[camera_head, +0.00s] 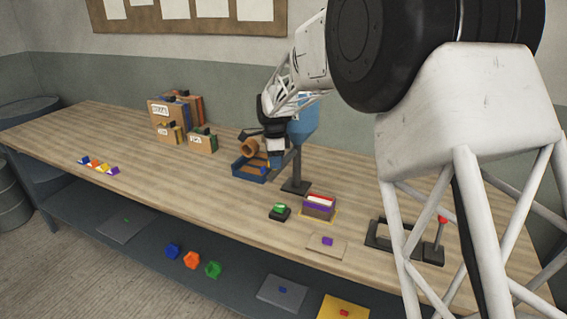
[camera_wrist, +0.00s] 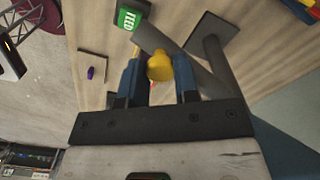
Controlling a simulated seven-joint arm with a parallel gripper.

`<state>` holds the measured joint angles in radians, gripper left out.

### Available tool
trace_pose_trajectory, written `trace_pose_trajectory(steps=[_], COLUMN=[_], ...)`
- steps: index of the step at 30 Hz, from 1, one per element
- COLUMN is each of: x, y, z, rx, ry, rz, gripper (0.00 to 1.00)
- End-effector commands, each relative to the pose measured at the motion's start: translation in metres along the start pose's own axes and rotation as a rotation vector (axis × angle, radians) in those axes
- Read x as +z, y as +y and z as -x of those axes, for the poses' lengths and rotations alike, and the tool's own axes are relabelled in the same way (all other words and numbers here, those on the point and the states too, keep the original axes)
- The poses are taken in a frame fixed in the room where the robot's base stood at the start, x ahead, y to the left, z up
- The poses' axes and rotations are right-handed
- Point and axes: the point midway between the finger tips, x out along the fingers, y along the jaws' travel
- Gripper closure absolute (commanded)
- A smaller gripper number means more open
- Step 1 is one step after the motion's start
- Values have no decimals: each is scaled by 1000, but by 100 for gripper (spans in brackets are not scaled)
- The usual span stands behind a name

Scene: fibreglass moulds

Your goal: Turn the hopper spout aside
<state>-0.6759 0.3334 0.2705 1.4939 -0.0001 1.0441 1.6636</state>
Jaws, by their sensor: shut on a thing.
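The blue hopper (camera_head: 303,122) stands on a dark post with a flat base (camera_head: 296,187), partly hidden behind my arm. My gripper (camera_head: 272,156) is low beside the post, over the right end of a blue tray (camera_head: 236,170). In the wrist view my gripper (camera_wrist: 160,66) has its two blue fingers on either side of a yellow knob (camera_wrist: 159,68) and is shut on it. A grey bar (camera_wrist: 205,80) runs past the knob. An orange-brown round piece (camera_head: 249,147) shows left of my gripper; I cannot tell if it is the spout.
A green FEED button (camera_wrist: 131,15) is close by, also in the head view (camera_head: 279,210). A purple box with cards (camera_head: 318,209) stands to its right. File boxes (camera_head: 170,112) stand at the back left. The table's left part is mostly clear.

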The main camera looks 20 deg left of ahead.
Motion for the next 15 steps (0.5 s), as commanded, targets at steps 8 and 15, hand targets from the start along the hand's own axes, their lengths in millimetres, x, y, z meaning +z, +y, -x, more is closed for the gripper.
trace_pose_trajectory(steps=[8, 15], x=[11, 14], y=[-14, -18], z=[1, 1], rx=[-2, -3], ry=[0, 0], rz=[-130, -162], gripper=[100, 100])
